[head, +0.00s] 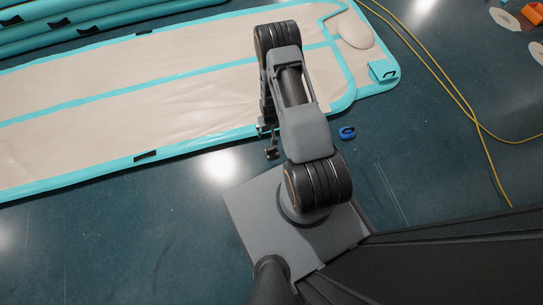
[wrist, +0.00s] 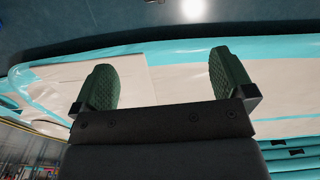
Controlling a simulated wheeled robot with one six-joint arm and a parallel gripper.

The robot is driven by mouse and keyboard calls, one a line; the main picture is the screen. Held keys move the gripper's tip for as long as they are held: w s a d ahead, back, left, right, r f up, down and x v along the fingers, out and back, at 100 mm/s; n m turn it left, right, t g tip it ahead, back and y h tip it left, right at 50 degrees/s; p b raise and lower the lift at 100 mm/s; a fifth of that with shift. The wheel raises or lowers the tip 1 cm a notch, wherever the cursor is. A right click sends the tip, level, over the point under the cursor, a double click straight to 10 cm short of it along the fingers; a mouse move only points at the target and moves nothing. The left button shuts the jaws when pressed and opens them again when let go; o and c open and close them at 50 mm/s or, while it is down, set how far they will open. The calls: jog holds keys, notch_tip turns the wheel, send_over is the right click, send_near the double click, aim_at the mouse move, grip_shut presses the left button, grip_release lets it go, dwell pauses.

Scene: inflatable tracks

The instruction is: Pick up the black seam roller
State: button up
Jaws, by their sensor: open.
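I cannot make out the black seam roller for certain in either view. In the head view my gripper (head: 268,140) is mostly hidden by my own arm, over the near edge of the inflatable track. A small dark shape by it is too small to tell apart from the gripper. In the wrist view my gripper (wrist: 160,75) is open, its two green ridged pads wide apart with nothing between them. A small dark bit at that view's top edge is cut off and unclear.
A beige inflatable track (head: 90,120) with turquoise edges and black straps lies on the dark floor. Rolled turquoise tracks (head: 60,22) lie behind. A small blue item (head: 347,133) sits right of my arm. A yellow cord (head: 450,88) and orange item (head: 533,14) are at the right.

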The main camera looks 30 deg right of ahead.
aim_at(272, 148)
jog(key=f+b, duration=0.1)
jog(key=f, duration=0.3)
jog(key=s+f+b, duration=0.1)
jog(key=f+b, duration=0.1)
jog(key=f, duration=0.2)
jog(key=f+b, duration=0.1)
jog(key=f, duration=0.3)
jog(key=shift+s, duration=0.4)
jog(key=shift+s+a+f+b, duration=0.15)
jog(key=shift+f+b, duration=0.85)
jog(key=shift+f, duration=0.65)
jog(key=shift+w+a+f+b, duration=0.1)
jog(key=shift+f+b, duration=0.85)
jog(key=shift+f, duration=0.7)
jog(key=shift+s, duration=0.1)
jog(key=c, duration=1.1)
